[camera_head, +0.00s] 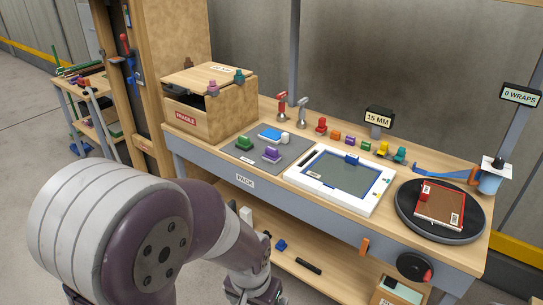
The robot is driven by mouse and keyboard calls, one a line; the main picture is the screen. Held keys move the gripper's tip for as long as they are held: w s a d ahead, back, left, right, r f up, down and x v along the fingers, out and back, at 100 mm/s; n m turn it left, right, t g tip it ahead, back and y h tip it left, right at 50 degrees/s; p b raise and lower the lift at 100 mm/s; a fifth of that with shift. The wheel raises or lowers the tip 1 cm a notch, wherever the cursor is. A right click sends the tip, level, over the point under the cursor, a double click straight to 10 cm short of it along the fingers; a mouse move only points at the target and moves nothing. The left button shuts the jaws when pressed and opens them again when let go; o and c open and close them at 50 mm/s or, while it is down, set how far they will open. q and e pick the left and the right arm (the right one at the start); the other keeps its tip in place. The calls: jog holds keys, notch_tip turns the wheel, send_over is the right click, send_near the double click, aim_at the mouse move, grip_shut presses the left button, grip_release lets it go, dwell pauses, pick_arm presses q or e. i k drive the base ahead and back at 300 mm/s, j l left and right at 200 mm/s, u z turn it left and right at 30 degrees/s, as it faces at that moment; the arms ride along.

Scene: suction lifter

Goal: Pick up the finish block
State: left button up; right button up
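No piece in view carries a readable "finish" label, so I cannot tell which is the finish block. Small coloured pieces stand in a row along the back of the bench: a red one (321,126), an orange one (336,135), a purple one (351,140), a green one (366,145) and a yellow one (383,149). A green block (244,143), a purple block (271,155) and a flat blue piece (270,134) are on a grey mat (253,157). My arm fills the lower left; neither gripper shows.
A wooden box (217,118) marked fragile stands at the bench's left end. A white-framed panel (331,205) lies mid-bench. A black turntable (408,213) bears a red-framed brown panel (441,204) at right. A lower shelf (325,258) holds small items. A side table (99,82) stands far left.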

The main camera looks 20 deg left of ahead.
aim_at(272, 155)
jog(key=z, duration=0.2)
jog(key=i+j+z, duration=0.3)
jog(key=j+z, duration=0.3)
jog(key=j, duration=0.15)
jog(key=i+j+z, duration=0.1)
jog(key=j+z, duration=0.55)
jog(key=j, duration=0.2)
jog(key=j+z, duration=0.15)
jog(key=j, duration=2.6)
